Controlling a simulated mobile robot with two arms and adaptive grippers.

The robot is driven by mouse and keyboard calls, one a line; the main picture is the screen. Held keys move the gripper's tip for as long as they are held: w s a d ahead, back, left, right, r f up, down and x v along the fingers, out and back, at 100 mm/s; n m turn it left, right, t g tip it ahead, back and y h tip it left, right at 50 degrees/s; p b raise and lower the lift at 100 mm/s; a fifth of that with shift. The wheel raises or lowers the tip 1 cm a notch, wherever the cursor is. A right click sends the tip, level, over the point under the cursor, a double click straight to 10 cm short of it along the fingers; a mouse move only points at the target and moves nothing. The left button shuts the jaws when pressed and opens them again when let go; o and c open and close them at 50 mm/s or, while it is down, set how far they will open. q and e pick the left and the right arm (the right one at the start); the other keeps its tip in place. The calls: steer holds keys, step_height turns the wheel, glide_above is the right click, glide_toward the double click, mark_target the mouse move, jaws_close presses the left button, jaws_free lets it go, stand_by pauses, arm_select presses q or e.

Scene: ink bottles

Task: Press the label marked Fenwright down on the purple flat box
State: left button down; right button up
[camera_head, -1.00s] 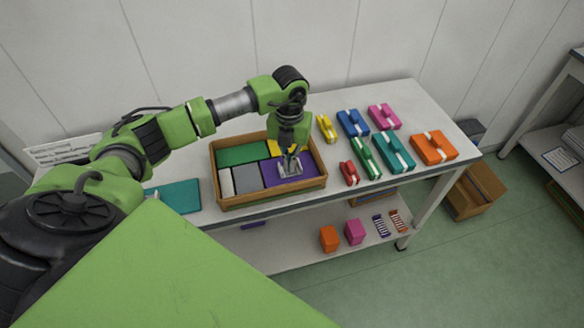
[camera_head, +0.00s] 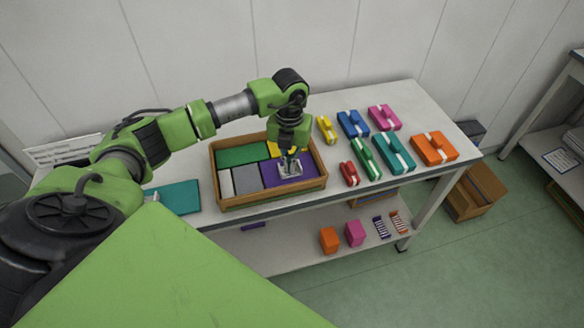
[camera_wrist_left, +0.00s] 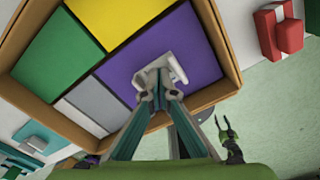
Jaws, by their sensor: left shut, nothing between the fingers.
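The purple flat box (camera_head: 276,178) lies in a wooden tray (camera_head: 264,199), at the front right compartment. It also shows in the left wrist view (camera_wrist_left: 195,38). A small white label (camera_wrist_left: 173,66) lies on the purple box; its writing cannot be read. My left gripper (camera_head: 290,170) is shut and points down at the label. In the left wrist view its fingertips (camera_wrist_left: 154,88) are together at the label and cover part of it. I cannot tell whether they touch it.
The tray also holds green (camera_head: 243,156), yellow (camera_head: 273,149), grey (camera_head: 245,179) and white (camera_head: 226,183) blocks. Several coloured boxes with white bands, such as an orange one (camera_head: 434,149), stand to the right. A teal flat piece (camera_head: 178,196) lies to the left.

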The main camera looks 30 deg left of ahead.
arm_select(q)
steer(key=shift+r+p, duration=2.35)
steer(key=shift+r, duration=1.15)
